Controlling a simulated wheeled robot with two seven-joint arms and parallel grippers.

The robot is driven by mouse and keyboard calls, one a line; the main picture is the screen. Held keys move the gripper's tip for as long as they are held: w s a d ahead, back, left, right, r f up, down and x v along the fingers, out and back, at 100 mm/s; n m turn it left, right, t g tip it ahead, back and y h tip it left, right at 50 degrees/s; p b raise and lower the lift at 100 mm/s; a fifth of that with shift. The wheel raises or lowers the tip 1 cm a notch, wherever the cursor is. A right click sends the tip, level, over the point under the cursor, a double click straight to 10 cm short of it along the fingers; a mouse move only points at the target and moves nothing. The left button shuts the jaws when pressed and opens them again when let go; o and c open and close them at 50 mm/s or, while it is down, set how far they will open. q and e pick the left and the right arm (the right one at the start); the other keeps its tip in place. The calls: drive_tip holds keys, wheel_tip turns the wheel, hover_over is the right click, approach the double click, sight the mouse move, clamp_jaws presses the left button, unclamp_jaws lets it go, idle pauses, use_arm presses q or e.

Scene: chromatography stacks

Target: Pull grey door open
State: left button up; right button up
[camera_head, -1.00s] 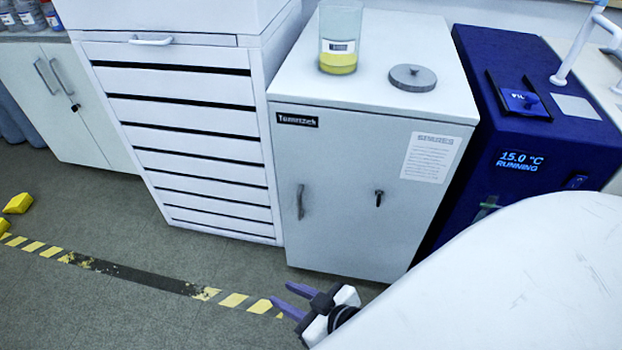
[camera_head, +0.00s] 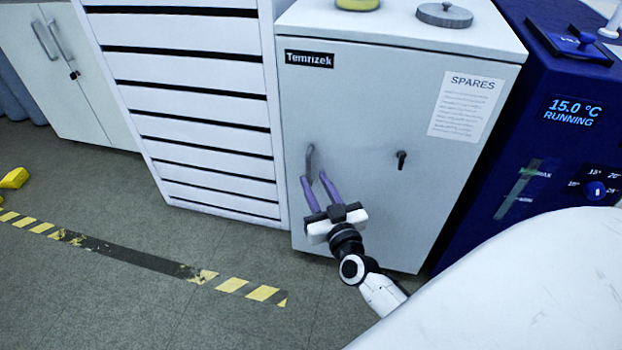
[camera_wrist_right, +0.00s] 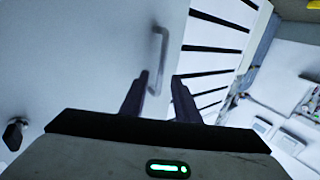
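The grey door (camera_head: 365,150) is the front of a cabinet labelled Temrizek, and it looks closed. Its curved handle (camera_head: 310,163) is on the left side of the door, and a black knob or key (camera_head: 401,159) sits to the right of it. My right gripper (camera_head: 316,183) is open in front of the door, its purple fingers pointing up at the handle's lower end. In the right wrist view the handle (camera_wrist_right: 158,60) stands just beyond and between the open fingertips (camera_wrist_right: 160,78). I cannot tell whether they touch it. My left gripper is not in view.
A white drawer cabinet (camera_head: 185,95) stands directly left of the grey door. A blue machine reading 15.0 °C (camera_head: 540,150) stands to the right. The floor in front (camera_head: 130,230) is open.

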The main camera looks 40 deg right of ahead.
sight(309, 172)
drive_tip(key=shift+b+x, duration=0.35)
drive_tip(key=shift+x, duration=1.35)
clamp_jaws()
